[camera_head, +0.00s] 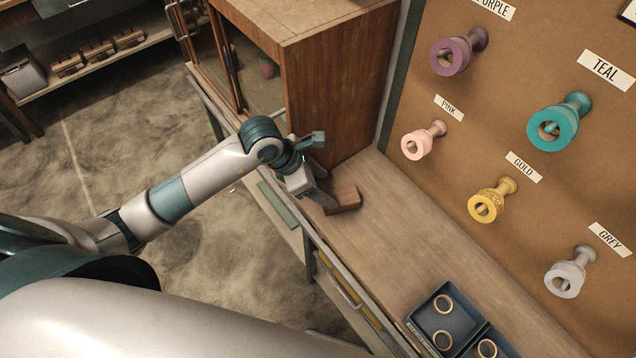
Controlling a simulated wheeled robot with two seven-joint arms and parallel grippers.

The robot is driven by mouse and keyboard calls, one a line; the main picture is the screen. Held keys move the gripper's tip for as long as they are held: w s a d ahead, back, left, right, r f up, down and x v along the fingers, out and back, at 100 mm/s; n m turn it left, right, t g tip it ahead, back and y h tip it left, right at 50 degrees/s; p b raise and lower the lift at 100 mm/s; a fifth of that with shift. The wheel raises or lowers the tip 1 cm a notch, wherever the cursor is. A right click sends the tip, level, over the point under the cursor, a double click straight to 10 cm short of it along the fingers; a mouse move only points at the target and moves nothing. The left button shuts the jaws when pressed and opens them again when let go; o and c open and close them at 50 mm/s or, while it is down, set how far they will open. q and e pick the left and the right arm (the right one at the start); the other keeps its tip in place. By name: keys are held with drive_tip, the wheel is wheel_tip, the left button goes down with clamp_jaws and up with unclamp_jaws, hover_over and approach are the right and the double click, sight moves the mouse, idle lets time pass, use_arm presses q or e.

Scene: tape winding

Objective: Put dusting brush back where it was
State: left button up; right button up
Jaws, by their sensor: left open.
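My left arm reaches in from the left to the back of the wooden bench. My left gripper (322,202) is open and low over the bench top, close beside a brown wooden piece (345,199). This piece lies on the bench near the cabinet. It may be the dusting brush, but I see no bristles and cannot be sure. The gripper partly hides it, and I cannot tell whether they touch. My right gripper is out of view.
A wooden cabinet (340,85) stands at the bench's back end. A pegboard (535,120) on the right carries coloured spools on labelled pegs. A dark tray (447,312) with tape rings sits at the front. The bench (400,240) between is clear.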

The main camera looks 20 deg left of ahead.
use_arm(q)
drive_tip(key=v, duration=0.2)
drive_tip(key=shift+a+r, duration=0.1)
drive_tip(key=shift+r, duration=0.2)
idle(0.3)
drive_tip(key=shift+s+a, duration=0.1)
drive_tip(key=shift+s, duration=0.1)
